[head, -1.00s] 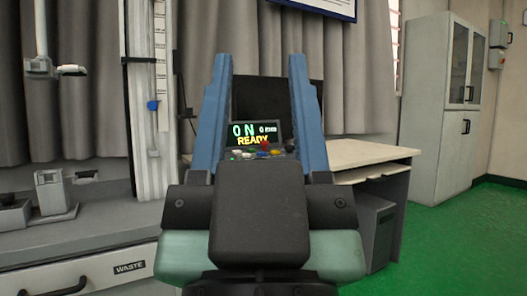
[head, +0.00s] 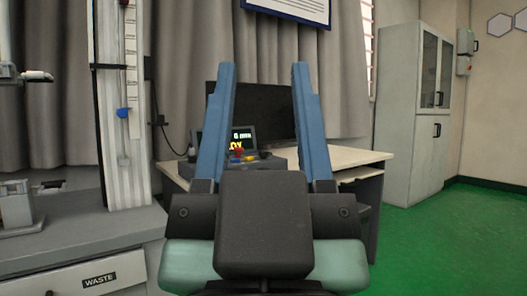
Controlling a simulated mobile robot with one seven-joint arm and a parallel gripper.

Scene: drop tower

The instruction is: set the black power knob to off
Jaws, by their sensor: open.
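The control box (head: 279,155) stands on the desk beyond my gripper, seen between and behind its fingers. A small dark knob (head: 265,155) at its right side looks like the black power knob; its pointing direction is too small to read. A red control (head: 238,152) and a yellow button (head: 249,157) sit to its left. The lit display (head: 241,138) is partly hidden by the left finger, with only the end of its green and yellow text showing. My gripper (head: 261,67) is open and empty, its blue fingers pointing up in the picture, apart from the box.
A dark monitor (head: 262,108) stands behind the box on the pale desk (head: 350,158). A grey bench with a drawer labelled WASTE (head: 75,282) and a tall column (head: 122,120) are at left. Green floor (head: 455,235) is open at right, before a grey cabinet (head: 412,150).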

